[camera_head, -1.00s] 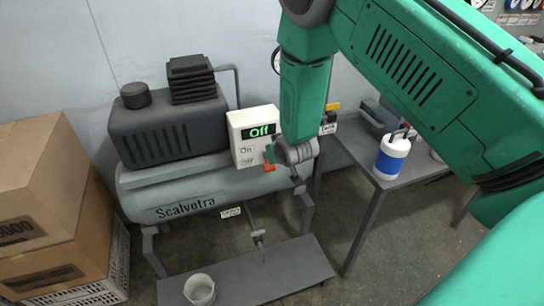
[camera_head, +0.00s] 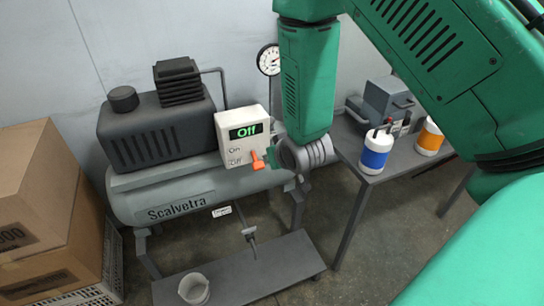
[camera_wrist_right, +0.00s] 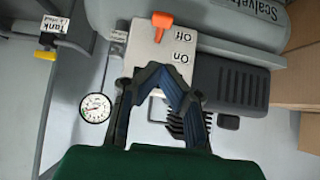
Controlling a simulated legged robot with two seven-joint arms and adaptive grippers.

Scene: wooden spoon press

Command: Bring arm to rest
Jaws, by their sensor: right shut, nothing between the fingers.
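My right arm (camera_head: 305,80) reaches down from the upper right in the head view. Its gripper (camera_head: 270,156) is beside the right edge of the white control box (camera_head: 228,158), close to the orange lever (camera_head: 258,160). In the right wrist view the gripper (camera_wrist_right: 161,72) is shut and empty. Its fingertips overlap the box face in the picture, with the orange lever (camera_wrist_right: 162,20) beyond them, apart from them. My left gripper is not in view.
The grey compressor tank (camera_head: 180,195) stands behind a low shelf with a white cup (camera_head: 194,289). A gauge (camera_head: 268,60) is on the wall side. Cardboard boxes (camera_head: 40,205) stand at left. At right, a table (camera_head: 375,178) holds a blue-banded container (camera_head: 377,152) and an orange-banded one (camera_head: 430,137).

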